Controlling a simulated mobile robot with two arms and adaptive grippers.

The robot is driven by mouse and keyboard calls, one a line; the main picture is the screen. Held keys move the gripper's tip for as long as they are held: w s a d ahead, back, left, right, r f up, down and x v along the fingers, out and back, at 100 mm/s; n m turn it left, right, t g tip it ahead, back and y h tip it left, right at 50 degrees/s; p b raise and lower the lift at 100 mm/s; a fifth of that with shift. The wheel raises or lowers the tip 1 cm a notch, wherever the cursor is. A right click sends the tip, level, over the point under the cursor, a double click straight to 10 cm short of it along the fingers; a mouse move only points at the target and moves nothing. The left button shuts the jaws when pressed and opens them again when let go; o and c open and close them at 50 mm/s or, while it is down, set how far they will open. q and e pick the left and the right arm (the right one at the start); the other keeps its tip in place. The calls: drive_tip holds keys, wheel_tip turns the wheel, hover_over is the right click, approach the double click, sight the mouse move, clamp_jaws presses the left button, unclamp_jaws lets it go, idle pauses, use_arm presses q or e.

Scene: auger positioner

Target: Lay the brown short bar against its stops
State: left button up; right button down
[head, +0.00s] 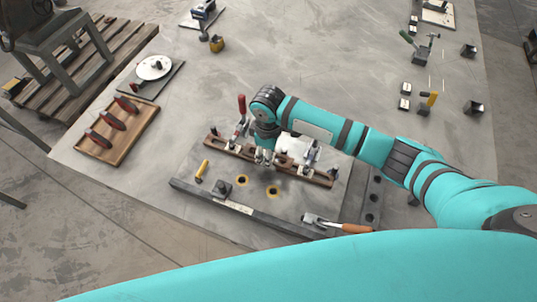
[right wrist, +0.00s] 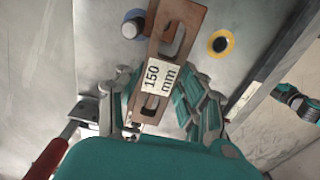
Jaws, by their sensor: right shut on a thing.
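The brown short bar (right wrist: 180,18) is slotted and has a "150 mm" label, seen in the right wrist view. It lies between the fingers of my right gripper (right wrist: 158,97), which is shut on it. In the head view, my right gripper (head: 264,157) is over the middle of a brown slotted strip (head: 226,148) on the grey plate (head: 205,172). The gripper hides part of the bar.
A red-handled clamp (head: 241,106) and another clamp (head: 310,155) stand by the strip. Two yellow-rimmed holes (head: 241,180) (head: 273,191) lie in front.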

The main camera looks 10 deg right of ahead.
drive_tip(key=shift+f, duration=1)
drive_tip(key=shift+f, duration=0.1)
drive_tip(key=shift+f, duration=0.35)
drive_tip(key=c, duration=0.8)
unclamp_jaws()
drive_tip(key=shift+s, duration=0.1)
drive_tip(key=shift+r, duration=0.1)
wheel_tip(320, 180, up, 13)
drive_tip(key=shift+f+b, duration=0.15)
drive_tip(key=shift+b, duration=0.4)
